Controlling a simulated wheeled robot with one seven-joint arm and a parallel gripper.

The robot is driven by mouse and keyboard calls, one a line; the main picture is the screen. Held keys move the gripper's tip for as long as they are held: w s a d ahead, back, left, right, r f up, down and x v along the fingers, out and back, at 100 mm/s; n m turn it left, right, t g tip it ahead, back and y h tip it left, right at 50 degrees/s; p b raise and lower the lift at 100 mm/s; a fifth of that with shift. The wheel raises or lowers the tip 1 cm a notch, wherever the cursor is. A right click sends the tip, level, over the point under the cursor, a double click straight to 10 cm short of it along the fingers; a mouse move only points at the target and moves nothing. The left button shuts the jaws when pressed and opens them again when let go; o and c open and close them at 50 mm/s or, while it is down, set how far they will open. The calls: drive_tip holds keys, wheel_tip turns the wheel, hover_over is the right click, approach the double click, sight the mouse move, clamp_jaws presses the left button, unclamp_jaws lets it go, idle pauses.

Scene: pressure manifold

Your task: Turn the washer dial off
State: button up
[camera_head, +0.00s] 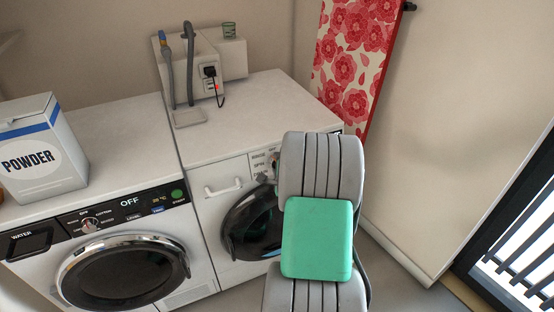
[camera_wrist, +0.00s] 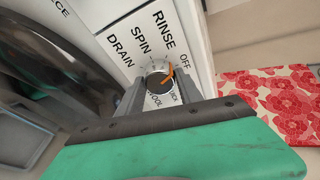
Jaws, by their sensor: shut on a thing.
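The washer dial (camera_wrist: 160,82) is a dark round knob with an orange pointer mark, on a white panel (camera_wrist: 147,28) in the wrist view. Labels around it read DRAIN, SPIN, RINSE and OFF, with partly covered ones below. The orange mark lies on the upper right of the knob, toward RINSE and OFF; I cannot tell exactly which label it meets. My gripper (camera_wrist: 162,92) is shut on the dial, one finger on each side. In the head view my arm hides the gripper. The washer (camera_head: 212,188) is the right-hand white machine, its dark round door (camera_head: 248,222) partly hidden.
A second machine (camera_head: 190,285) stands to the left, with an OFF display (camera_head: 130,202) and its own dial (camera_head: 90,226). A POWDER box (camera_head: 38,150) stands on it. A grey-white unit with hoses (camera_head: 205,85) stands behind. A red floral cloth (camera_head: 350,60) hangs at the wall.

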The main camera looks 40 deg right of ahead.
drive_tip(key=shift+r+m+y+p, duration=0.1)
drive_tip(key=shift+m+y+p, duration=0.4)
drive_tip(key=shift+m+p, duration=0.95)
drive_tip(key=shift+m+b, duration=0.3)
drive_tip(key=shift+m, duration=0.15)
drive_tip(key=o, duration=1.4)
drive_tip(key=shift+c, duration=0.2)
drive_tip(key=v, duration=0.7)
drive_tip(key=shift+s+a+r, duration=0.15)
drive_tip(key=shift+s+r, duration=0.05)
drive_tip(key=shift+s, duration=0.05)
